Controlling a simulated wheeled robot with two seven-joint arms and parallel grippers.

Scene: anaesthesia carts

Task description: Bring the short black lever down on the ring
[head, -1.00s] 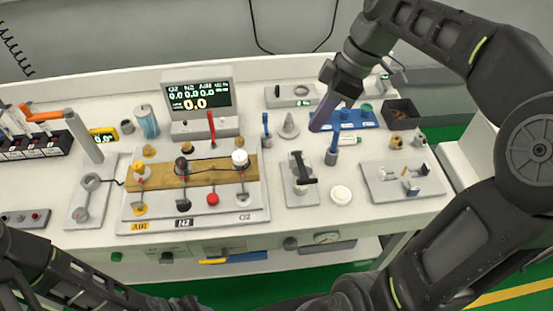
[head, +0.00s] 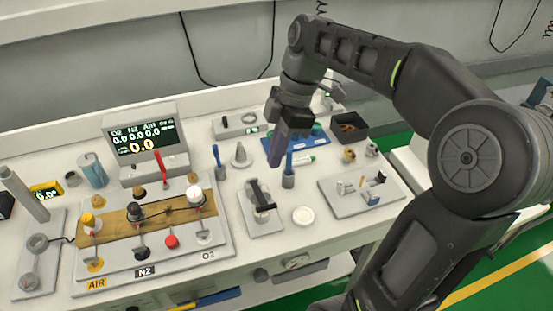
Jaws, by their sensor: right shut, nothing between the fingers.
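The short black lever (head: 259,192) stands on a small grey plate (head: 264,224) right of the gas panel. The lever looks raised and tilted. I cannot clearly make out the ring; it may be hidden or too small on that plate. My right gripper (head: 275,163) points down, shut and empty, a little behind and above the lever, apart from it. My left gripper is out of view.
A white disc (head: 303,215) and a grey tray (head: 345,202) lie to the right. The gas panel (head: 215,244) is left.

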